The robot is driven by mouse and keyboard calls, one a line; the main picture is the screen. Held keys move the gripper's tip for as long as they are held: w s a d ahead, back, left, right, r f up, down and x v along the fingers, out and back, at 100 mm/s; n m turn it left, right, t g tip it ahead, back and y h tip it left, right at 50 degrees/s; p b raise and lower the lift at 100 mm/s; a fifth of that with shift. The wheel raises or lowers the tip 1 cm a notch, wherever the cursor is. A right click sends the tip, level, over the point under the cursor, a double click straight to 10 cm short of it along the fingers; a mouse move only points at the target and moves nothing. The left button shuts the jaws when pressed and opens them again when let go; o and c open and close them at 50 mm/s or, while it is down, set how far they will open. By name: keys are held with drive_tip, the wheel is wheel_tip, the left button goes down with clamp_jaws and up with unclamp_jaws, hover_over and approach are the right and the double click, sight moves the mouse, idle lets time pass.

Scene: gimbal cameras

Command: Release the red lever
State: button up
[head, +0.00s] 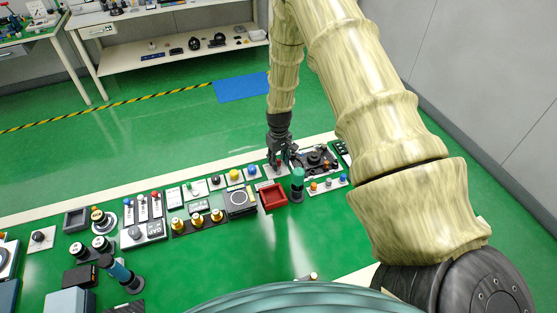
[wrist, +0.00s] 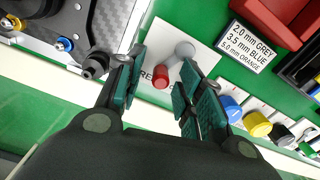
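The red lever (wrist: 161,77) has a red knob on a short grey stem, mounted on a white plate (wrist: 203,56) with dark "RE…" lettering, partly hidden. In the wrist view the red knob lies in the gap between my gripper's (wrist: 164,82) two dark green-padded fingers, nearer the left one. The fingers are apart and show no clear contact with the knob. In the head view my gripper (head: 281,158) points down over the plate among the panels on the green surface, and it hides most of the lever.
A black device (wrist: 75,25) with knobs stands close left of the lever in the wrist view. A red tray (head: 272,196), a teal-topped cylinder (head: 297,183) and a row of coloured knobs (wrist: 256,124) are nearby. Green floor behind the panels is clear.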

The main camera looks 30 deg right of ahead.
sight(280, 160)
clamp_jaws()
drive_tip(key=shift+f+b, duration=0.15)
drive_tip(key=shift+b, duration=0.3)
drive_tip(key=shift+s+d+r+m+b, duration=0.2)
drive_tip(key=shift+m+b, duration=0.15)
drive_tip(key=shift+m, duration=0.45)
drive_tip(key=shift+w, duration=0.1)
unclamp_jaws()
wheel_tip(280, 160, up, 12)
